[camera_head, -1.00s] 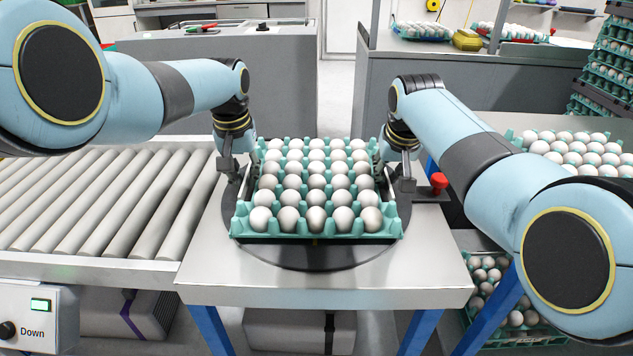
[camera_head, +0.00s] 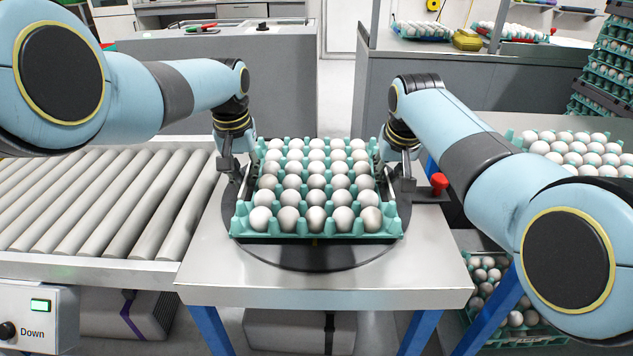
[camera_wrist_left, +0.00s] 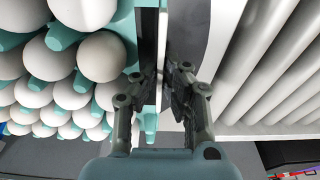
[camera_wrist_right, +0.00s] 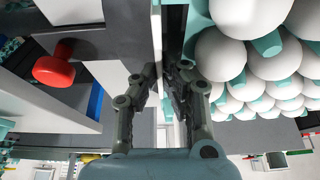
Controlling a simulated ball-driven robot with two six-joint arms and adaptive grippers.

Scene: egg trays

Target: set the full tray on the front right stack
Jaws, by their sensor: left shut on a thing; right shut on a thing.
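The full tray (camera_head: 240,226) is teal and filled with rows of white eggs. It sits level over a dark round plate (camera_head: 310,256) on the steel table, in the middle of the head view. My left gripper (camera_head: 238,176) is shut at the tray's left side, and my right gripper (camera_head: 393,178) is shut at its right side. Both wrist views show the fingers closed on a thin upright edge beside the eggs, at the left gripper (camera_wrist_left: 163,88) and the right gripper (camera_wrist_right: 163,82). The exact contact is partly hidden.
A roller conveyor (camera_head: 100,205) adjoins the table on the left. A red button (camera_head: 439,181) stands close beside my right gripper. Egg trays show at right (camera_head: 520,143) and below, behind a blue table leg (camera_head: 487,318). Tall tray stacks (camera_head: 612,62) stand at the back right.

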